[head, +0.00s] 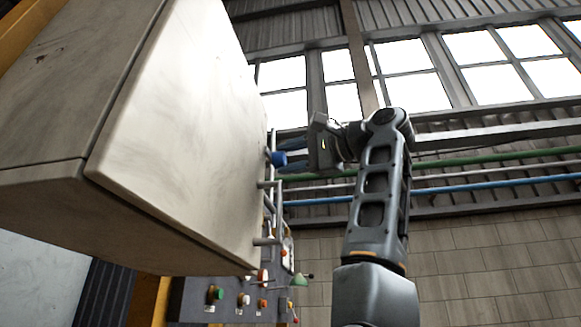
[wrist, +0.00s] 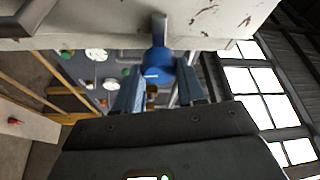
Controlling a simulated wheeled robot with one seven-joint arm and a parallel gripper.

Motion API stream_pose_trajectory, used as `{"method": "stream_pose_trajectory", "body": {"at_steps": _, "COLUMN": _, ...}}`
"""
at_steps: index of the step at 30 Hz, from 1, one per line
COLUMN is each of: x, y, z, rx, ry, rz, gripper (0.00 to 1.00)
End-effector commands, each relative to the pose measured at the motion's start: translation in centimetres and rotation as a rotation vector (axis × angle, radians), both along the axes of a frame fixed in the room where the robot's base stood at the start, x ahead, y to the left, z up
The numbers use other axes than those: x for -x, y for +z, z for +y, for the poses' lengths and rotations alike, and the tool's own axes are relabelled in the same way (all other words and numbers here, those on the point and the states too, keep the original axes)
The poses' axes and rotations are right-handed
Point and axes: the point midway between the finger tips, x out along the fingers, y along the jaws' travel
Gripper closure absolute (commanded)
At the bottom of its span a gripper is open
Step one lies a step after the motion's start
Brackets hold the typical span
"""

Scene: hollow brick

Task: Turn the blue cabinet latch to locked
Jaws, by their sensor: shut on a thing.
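The cabinet (head: 185,130) is a pale, scuffed box that fills the left of the head view. Its blue latch (head: 278,158) sticks out from the right-hand face. In the wrist view my gripper (wrist: 160,88) is shut on the latch, a finger at each side. The fingers partly hide the latch, and I cannot read its lock position.
Grey handle rails (head: 268,241) stand out from the cabinet face near the latch. Green and blue pipes (head: 470,186) run along the back wall. Space right of my arm is open.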

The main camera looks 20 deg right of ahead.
Motion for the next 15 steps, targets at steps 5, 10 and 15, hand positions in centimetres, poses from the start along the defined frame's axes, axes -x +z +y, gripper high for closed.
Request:
{"method": "stream_pose_trajectory", "body": {"at_steps": 5, "x": -0.02, "y": 0.01, "z": -0.03, "rx": -0.034, "ry": 0.0, "rz": 0.048, "gripper": 0.91}}
{"method": "stream_pose_trajectory", "body": {"at_steps": 10, "x": -0.01, "y": -0.02, "z": -0.03, "rx": -0.049, "ry": 0.001, "rz": 0.068, "gripper": 0.91}}
{"method": "stream_pose_trajectory", "body": {"at_steps": 15, "x": -0.03, "y": -0.05, "z": -0.04, "rx": -0.052, "ry": 0.001, "rz": 0.072, "gripper": 0.91}}
